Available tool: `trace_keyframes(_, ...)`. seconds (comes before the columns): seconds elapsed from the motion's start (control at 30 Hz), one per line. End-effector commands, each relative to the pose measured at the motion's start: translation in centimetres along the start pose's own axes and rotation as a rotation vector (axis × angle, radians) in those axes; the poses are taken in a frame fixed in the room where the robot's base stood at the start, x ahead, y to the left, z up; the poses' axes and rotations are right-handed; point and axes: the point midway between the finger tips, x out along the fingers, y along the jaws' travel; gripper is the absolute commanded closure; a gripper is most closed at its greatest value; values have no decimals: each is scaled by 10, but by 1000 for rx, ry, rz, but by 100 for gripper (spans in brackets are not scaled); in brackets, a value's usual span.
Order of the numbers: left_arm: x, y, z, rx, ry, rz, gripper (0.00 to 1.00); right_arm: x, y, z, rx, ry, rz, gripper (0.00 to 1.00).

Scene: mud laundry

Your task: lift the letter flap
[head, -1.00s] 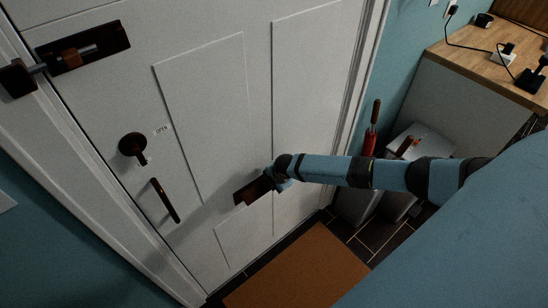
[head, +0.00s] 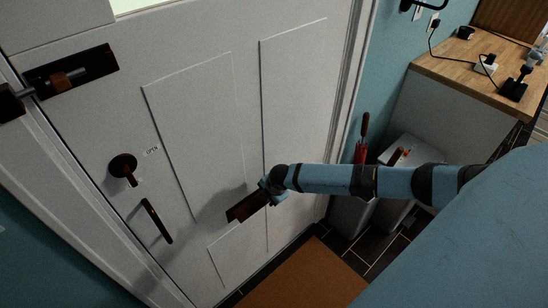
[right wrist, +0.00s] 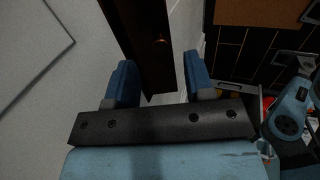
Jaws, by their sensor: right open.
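The letter flap (head: 243,207) is a dark brown plate low on the white panelled door (head: 190,110). My right gripper (head: 267,186) is at its right end in the head view, and partly hides that end. In the right wrist view the brown plate (right wrist: 145,40) runs down from the top edge and ends between the two blue fingers of my right gripper (right wrist: 160,80). The fingers are apart, with a gap visible on each side of the plate. I cannot tell whether either finger touches it. My left gripper is not in view.
A door handle (head: 158,222), a round latch (head: 122,166) and a sliding bolt (head: 70,72) are on the door's left side. A brown mat (head: 305,277) lies below. Bins (head: 415,150), a red object (head: 361,152) and a wooden counter (head: 470,75) stand right.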

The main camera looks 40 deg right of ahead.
Motion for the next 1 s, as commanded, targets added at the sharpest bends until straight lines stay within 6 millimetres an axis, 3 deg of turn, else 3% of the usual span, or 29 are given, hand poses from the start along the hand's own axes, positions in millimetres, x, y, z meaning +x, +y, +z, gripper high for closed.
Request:
trace_keyframes(0.2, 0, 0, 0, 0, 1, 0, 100, -52, 0, 2, -2, -2, 1, 51)
trace_keyframes(0.4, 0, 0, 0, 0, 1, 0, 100, -84, 0, 1, -1, -1, 1, 51)
trace_keyframes(0.6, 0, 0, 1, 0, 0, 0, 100, -96, 0, 0, 0, -1, 1, 51)
trace_keyframes(1.0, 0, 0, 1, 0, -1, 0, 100, -96, 0, 0, 0, -1, 0, 51)
